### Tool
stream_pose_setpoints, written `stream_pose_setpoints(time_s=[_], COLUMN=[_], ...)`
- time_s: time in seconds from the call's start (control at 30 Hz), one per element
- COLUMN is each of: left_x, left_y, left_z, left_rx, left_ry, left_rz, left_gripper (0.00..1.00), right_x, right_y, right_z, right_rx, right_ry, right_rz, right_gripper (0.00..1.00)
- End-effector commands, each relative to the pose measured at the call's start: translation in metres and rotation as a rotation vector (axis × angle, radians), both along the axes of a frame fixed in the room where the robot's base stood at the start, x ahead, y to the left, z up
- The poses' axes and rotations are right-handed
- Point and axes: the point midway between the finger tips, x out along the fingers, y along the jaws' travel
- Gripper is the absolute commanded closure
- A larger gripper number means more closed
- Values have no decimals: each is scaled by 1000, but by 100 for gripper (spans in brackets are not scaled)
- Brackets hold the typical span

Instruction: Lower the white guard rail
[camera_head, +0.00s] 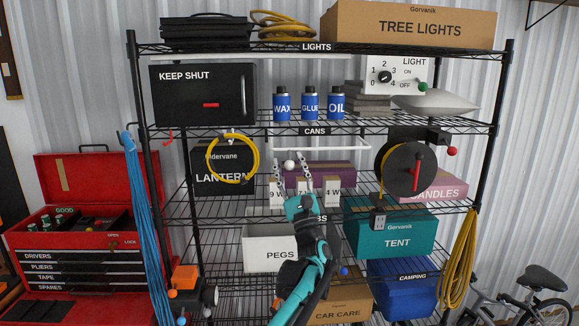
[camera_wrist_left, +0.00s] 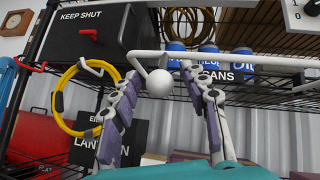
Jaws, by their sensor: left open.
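The white guard rail (camera_head: 330,148) is a thin bar below the front edge of the shelf marked CANS. A white ball knob (camera_head: 289,165) sits just under its left part. In the left wrist view the rail (camera_wrist_left: 255,58) crosses the upper middle, with the knob (camera_wrist_left: 159,83) below it. My left gripper (camera_head: 291,172) is open, its fingers pointing up at the knob. In the wrist view the knob appears between the two fingertips, with gaps on both sides. I cannot tell its exact depth. My right gripper is not in view.
Blue cans (camera_head: 309,105) stand on the shelf above. A yellow coil (camera_head: 233,158) hangs left of the gripper before the lantern box (camera_head: 222,181). A dark cord reel (camera_head: 407,169) is to the right. A white bin marked PEGS (camera_head: 262,247) is below.

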Motion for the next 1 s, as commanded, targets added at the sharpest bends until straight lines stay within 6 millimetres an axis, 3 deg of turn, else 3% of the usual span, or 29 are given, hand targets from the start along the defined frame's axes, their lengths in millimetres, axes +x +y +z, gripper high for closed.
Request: stream_pose_setpoints(time_s=[0.17,0.63,1.0], left_x=[-9,-71,-81], left_y=[-4,-21,-23], left_z=[-9,-75,-85], left_rx=[0,0,0], left_ry=[0,0,0], left_rz=[-1,-1,0], left_gripper=[54,54,54], right_x=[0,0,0], right_y=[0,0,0], right_z=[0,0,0], right_rx=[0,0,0], right_ry=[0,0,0], right_rz=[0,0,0], right_gripper=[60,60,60])
